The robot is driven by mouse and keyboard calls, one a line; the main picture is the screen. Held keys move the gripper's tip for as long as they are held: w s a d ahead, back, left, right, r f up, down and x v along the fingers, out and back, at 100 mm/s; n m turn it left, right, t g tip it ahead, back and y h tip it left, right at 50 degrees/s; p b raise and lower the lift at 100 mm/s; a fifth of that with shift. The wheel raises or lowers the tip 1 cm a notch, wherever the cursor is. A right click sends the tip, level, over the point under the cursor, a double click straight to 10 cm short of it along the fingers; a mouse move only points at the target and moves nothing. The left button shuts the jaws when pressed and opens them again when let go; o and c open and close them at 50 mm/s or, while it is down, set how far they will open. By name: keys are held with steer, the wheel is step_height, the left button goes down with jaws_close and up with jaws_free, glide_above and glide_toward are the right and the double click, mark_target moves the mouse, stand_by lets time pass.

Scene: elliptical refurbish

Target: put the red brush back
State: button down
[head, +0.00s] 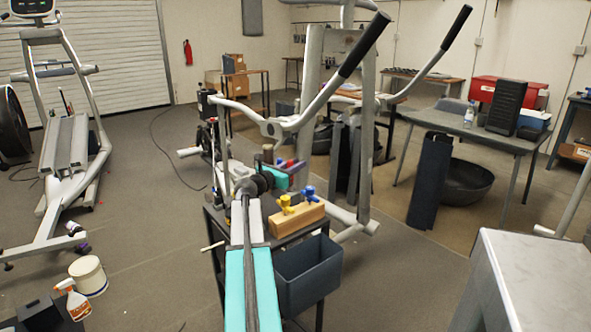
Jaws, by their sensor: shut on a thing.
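My gripper (292,168) is at the end of my arm near the middle of the head view, above and behind the wooden block. It is shut on the red brush (287,162), of which only a small red part shows; the jaws and wrist hide the rest. The wooden block (283,224) stands on a dark cart and holds a yellow brush (286,204) and a blue brush (308,193) upright. The red brush is apart from the block. Any open slot in the block is too small to make out.
A dark grey bin (308,275) hangs at the cart's front, below the block. The elliptical's frame and handles (335,85) rise close behind my gripper. A metal-topped table (545,275) stands at the right.

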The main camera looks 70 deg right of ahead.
steer(key=shift+f, duration=0.75)
steer(key=c, duration=1.6)
jaws_free()
steer(key=shift+a+r, duration=0.1)
steer(key=shift+r, duration=0.1)
steer(key=v, duration=1.2)
